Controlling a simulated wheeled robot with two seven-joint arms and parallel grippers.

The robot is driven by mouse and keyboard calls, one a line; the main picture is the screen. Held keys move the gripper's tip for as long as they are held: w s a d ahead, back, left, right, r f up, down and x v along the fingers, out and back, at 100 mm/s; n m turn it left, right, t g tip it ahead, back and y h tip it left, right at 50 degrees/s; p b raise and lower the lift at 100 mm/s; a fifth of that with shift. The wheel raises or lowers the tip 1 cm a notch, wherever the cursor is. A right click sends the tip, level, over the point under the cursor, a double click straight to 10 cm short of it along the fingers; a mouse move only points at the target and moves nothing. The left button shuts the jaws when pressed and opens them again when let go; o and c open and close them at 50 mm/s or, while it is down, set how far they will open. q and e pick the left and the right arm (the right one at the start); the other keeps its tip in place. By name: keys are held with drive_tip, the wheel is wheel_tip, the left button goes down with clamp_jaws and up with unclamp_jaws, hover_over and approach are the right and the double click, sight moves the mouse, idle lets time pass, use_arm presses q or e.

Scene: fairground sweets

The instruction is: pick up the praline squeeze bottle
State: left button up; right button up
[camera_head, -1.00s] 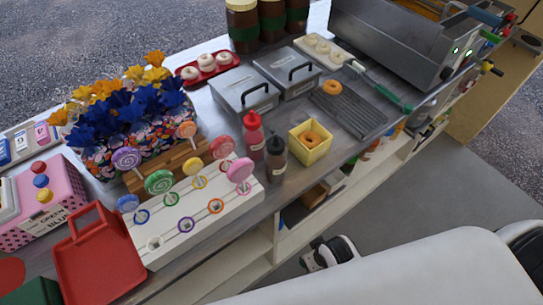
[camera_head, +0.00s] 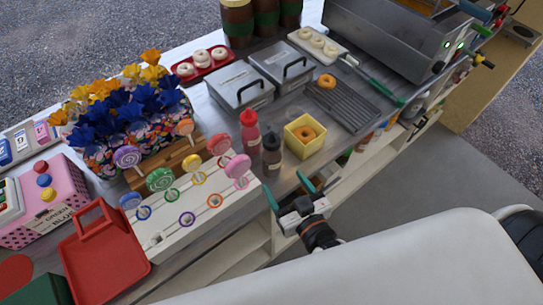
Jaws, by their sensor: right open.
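Two squeeze bottles stand upright side by side on the metal counter, in the middle of the head view. One is a dark brown bottle (camera_head: 271,154) with a dark cap, which looks like the praline one; its label is too small to read. The other is a red-pink bottle (camera_head: 250,132) just behind and left of it. My right gripper (camera_head: 289,190) is at the counter's front edge, nearer than the brown bottle and apart from it. Its teal fingers are spread and hold nothing. My left gripper is not in view.
A yellow box with a donut (camera_head: 304,136) stands close to the right of the brown bottle. A white lollipop stand (camera_head: 158,238) is to the left. Lidded steel pans (camera_head: 240,88) stand behind. Shelves (camera_head: 243,240) lie below the counter edge.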

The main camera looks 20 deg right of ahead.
sight(275, 161)
drive_tip(key=w, duration=0.2)
drive_tip(key=w+r+t+p, duration=0.1)
drive_tip(key=w, duration=0.1)
drive_tip(key=w+t, duration=0.1)
drive_tip(key=w, duration=0.1)
drive_tip(key=shift+w+a+r+m+h+p, duration=0.15)
drive_tip(key=shift+a+r+m+h+p, duration=0.15)
drive_tip(key=shift+a+p, duration=0.1)
drive_tip(key=shift+w+r+p, duration=0.1)
drive_tip(key=shift+w+p, duration=0.2)
drive_tip(key=shift+w, duration=0.25)
drive_tip(key=w+p, duration=0.1)
drive_tip(key=w, duration=0.2)
drive_tip(key=shift+w, duration=0.3)
drive_tip(key=shift+w+f, duration=0.25)
drive_tip(key=shift+w, duration=0.1)
drive_tip(key=shift+s, duration=0.1)
drive_tip(key=shift+c, duration=0.3)
drive_tip(key=c, duration=0.7)
